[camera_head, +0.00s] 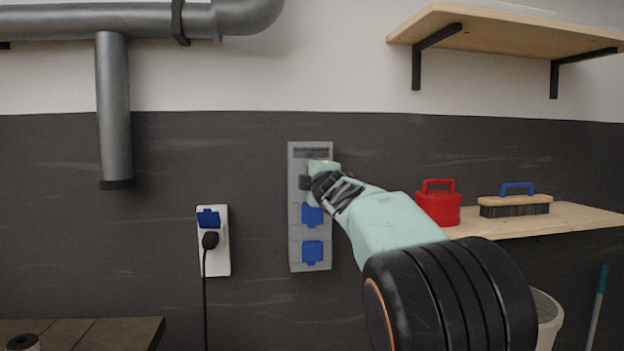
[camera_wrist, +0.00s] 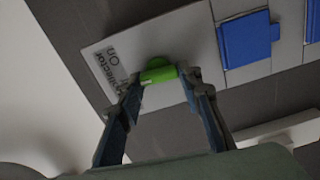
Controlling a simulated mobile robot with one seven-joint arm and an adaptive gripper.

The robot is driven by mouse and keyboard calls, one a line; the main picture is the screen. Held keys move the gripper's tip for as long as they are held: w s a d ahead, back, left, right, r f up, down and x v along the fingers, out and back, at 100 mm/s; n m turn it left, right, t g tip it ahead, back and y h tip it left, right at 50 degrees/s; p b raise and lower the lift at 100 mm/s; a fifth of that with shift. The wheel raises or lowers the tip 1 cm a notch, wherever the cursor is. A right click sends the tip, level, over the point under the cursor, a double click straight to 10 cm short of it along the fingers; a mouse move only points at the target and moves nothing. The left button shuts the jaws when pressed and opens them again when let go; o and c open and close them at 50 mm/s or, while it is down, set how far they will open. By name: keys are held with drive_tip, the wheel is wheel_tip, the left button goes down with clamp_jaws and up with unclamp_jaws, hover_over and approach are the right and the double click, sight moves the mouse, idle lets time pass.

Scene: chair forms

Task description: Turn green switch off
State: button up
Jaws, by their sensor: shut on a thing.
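The green switch (camera_wrist: 158,72) is on a grey wall panel (camera_head: 310,258), beside printed lettering that includes "On" in the wrist view. My gripper (camera_wrist: 160,84) is at the switch, its two fingers on either side of it and shut on it. In the head view my gripper (camera_head: 317,180) reaches the upper part of the panel from the right and hides most of the switch. The exact tilt of the switch is hard to tell.
Blue socket covers (camera_head: 312,252) sit below the switch on the panel. A white socket (camera_head: 217,262) with a black plug is to the left. A shelf (camera_head: 580,217) at right holds a red container (camera_head: 438,206) and a brush (camera_head: 515,205). A grey pipe (camera_head: 113,110) is at upper left.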

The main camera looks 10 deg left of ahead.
drive_tip(key=shift+n, duration=0.6)
drive_tip(key=o, duration=1.2)
drive_tip(key=shift+c, duration=0.2)
drive_tip(key=shift+s, duration=0.15)
drive_tip(key=v, duration=1.1)
drive_tip(key=shift+s, duration=0.3)
drive_tip(key=shift+d, duration=0.15)
drive_tip(key=shift+d, duration=0.1)
